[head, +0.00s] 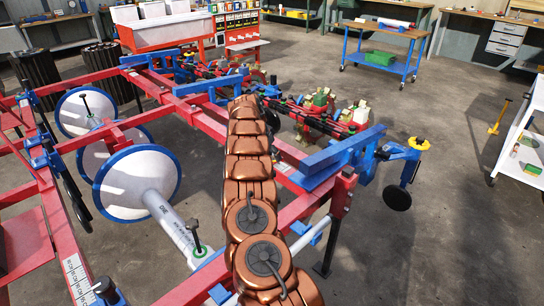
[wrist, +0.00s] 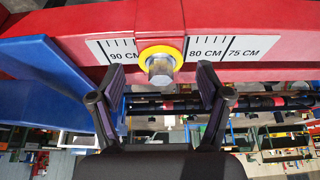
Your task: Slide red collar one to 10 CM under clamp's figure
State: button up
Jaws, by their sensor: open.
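In the wrist view my gripper (wrist: 160,81) is open and empty. Its two dark fingers stand on either side below a hex bolt head (wrist: 161,70) with a yellow ring (wrist: 161,55). The bolt sits on a red beam (wrist: 225,18) with a white scale (wrist: 230,47) reading 90 CM left of the bolt, 80 CM and 75 CM right of it. Behind and below runs a black bar (wrist: 262,103) with small red bands; I cannot tell whether one is red collar one. A blue bracket (wrist: 40,80) is at the left. In the head view my arm hides the gripper.
The head view shows a red frame (head: 90,78) with white, blue-rimmed discs (head: 140,183) on the left. A black bar carrying several green and red parts (head: 320,118) is right of my arm. A blue cart (head: 380,50) stands behind.

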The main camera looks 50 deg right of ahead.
jog(key=shift+x, duration=1)
jog(key=shift+d, duration=0.1)
jog(key=shift+c, duration=0.3)
grip_shut()
